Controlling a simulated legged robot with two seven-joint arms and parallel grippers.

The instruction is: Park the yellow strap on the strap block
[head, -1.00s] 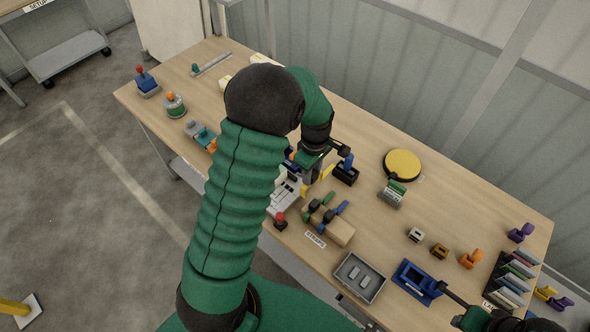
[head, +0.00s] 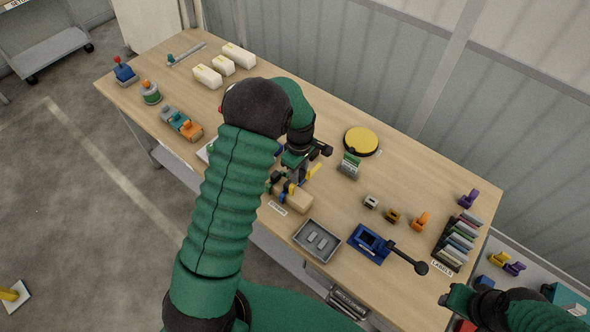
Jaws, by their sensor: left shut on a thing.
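My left gripper (head: 300,177) is shut on the yellow strap (head: 315,171), a small slanted yellow piece at its fingers. The gripper is over or just behind the strap block (head: 296,201), a tan wooden block near the table's front edge. Blue and green straps sit at the block's left part, partly hidden by my arm and gripper. I cannot tell whether the yellow strap touches the block. My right gripper (head: 452,298) is at the lower right, beyond the table's front edge; its fingers are too small to read.
A grey tray (head: 317,241) and a blue fixture with a black lever (head: 371,244) stand right of the block. A yellow disc (head: 361,141) and a green-topped holder (head: 348,167) lie behind. A label rack (head: 455,240) is at the right. My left arm hides the table's middle.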

